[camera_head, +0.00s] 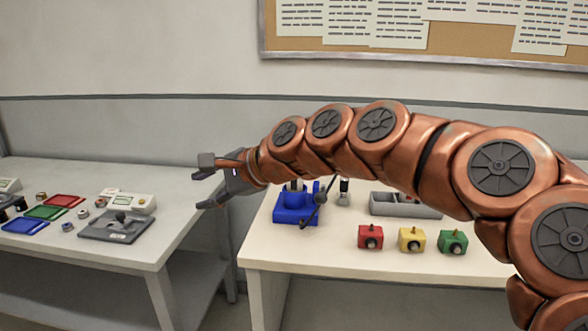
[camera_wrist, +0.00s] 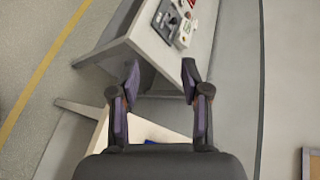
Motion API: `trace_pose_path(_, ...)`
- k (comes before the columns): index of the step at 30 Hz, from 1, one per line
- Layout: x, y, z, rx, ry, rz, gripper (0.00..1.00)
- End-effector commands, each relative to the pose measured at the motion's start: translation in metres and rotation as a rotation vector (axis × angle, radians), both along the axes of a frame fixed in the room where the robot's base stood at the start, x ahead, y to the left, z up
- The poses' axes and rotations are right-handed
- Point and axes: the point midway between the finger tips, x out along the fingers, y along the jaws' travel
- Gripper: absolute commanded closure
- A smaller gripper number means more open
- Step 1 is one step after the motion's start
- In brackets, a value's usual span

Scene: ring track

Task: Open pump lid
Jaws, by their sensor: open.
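My gripper (camera_head: 204,182) is open and empty, raised over the gap between the two tables and pointing left. The wrist view also shows its spread fingers (camera_wrist: 160,78) with nothing between them. A blue device (camera_head: 296,215) with a dark lever-like part sits on the left part of the right table, to the right of and below my gripper. My arm hides some of its top. I cannot tell for sure that it is the pump, or how its lid stands.
On the right table (camera_head: 340,258) stand red (camera_head: 370,237), yellow (camera_head: 411,239) and green (camera_head: 452,242) blocks, and a grey tray (camera_head: 382,207) behind. The left table (camera_head: 150,250) holds a grey plate device (camera_head: 112,232), a white box (camera_head: 138,203) and coloured trays. A gap separates the tables.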

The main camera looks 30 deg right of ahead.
Motion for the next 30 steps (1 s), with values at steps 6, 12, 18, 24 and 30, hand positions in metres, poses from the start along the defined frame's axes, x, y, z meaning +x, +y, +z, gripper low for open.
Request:
trace_pose_path(6,0.063,-0.132,0.005,0.572,-0.035,-0.408,0.54)
trace_pose_path(12,0.079,-0.248,-0.007,0.985,-0.058,-0.659,0.54)
trace_pose_path(18,0.078,-0.298,-0.015,1.159,-0.069,-0.752,0.54)
trace_pose_path(24,0.089,-0.301,-0.015,1.175,-0.069,-0.760,0.54)
trace_pose_path(30,0.110,-0.298,-0.017,1.171,-0.067,-0.759,0.54)
